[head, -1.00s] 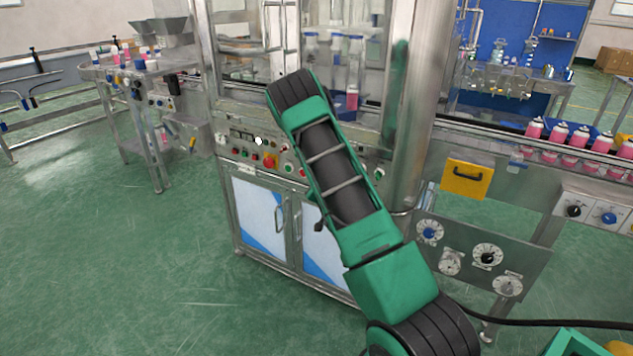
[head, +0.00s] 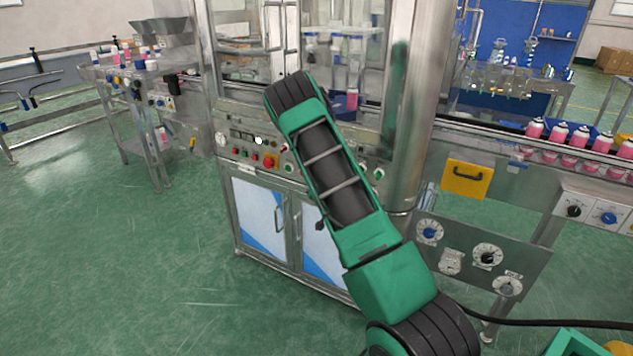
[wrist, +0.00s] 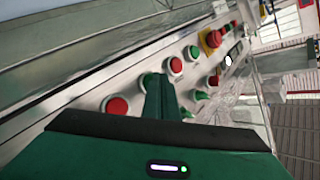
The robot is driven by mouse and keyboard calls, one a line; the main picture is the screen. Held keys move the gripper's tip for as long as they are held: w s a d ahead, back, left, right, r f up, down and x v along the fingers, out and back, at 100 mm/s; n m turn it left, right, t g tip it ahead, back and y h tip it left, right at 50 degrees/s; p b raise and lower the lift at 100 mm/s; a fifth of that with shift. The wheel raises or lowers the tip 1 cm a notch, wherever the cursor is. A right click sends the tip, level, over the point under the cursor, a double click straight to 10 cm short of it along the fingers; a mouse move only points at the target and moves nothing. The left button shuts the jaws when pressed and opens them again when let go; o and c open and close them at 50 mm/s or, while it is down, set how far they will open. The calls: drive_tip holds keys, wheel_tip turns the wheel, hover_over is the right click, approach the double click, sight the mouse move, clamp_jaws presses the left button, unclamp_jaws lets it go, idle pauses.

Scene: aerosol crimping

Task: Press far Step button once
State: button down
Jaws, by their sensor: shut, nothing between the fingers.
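The control panel (wrist: 85,95) of the steel machine runs diagonally through the wrist view. It carries red and green push buttons. My gripper (wrist: 160,84) is shut and empty, with its fingertips over the panel. They lie between a green button (wrist: 146,80) and a red button (wrist: 175,66) in the picture; I cannot tell whether they touch anything. Another red button (wrist: 117,105) is to the left. Labels are unreadable, so I cannot tell which button is the far Step one. In the head view my arm hides the gripper and part of the panel (head: 228,147).
A red-and-yellow emergency stop (wrist: 212,40) and a white lit button (wrist: 228,60) sit farther along the panel. Glass doors (head: 240,65) stand above it. A conveyor with pink cans (head: 580,137) is at right. The green floor at left is clear.

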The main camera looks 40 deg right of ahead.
idle(0.6)
drive_tip(key=shift+s+a, duration=0.3)
drive_tip(key=shift+a, duration=0.35)
drive_tip(key=shift+s+a, duration=0.35)
drive_tip(key=shift+a, duration=0.4)
drive_tip(key=shift+s+a, duration=0.35)
drive_tip(key=shift+a, duration=0.45)
drive_tip(key=shift+s+a, duration=0.35)
drive_tip(key=shift+a, duration=0.4)
drive_tip(key=shift+r, duration=0.1)
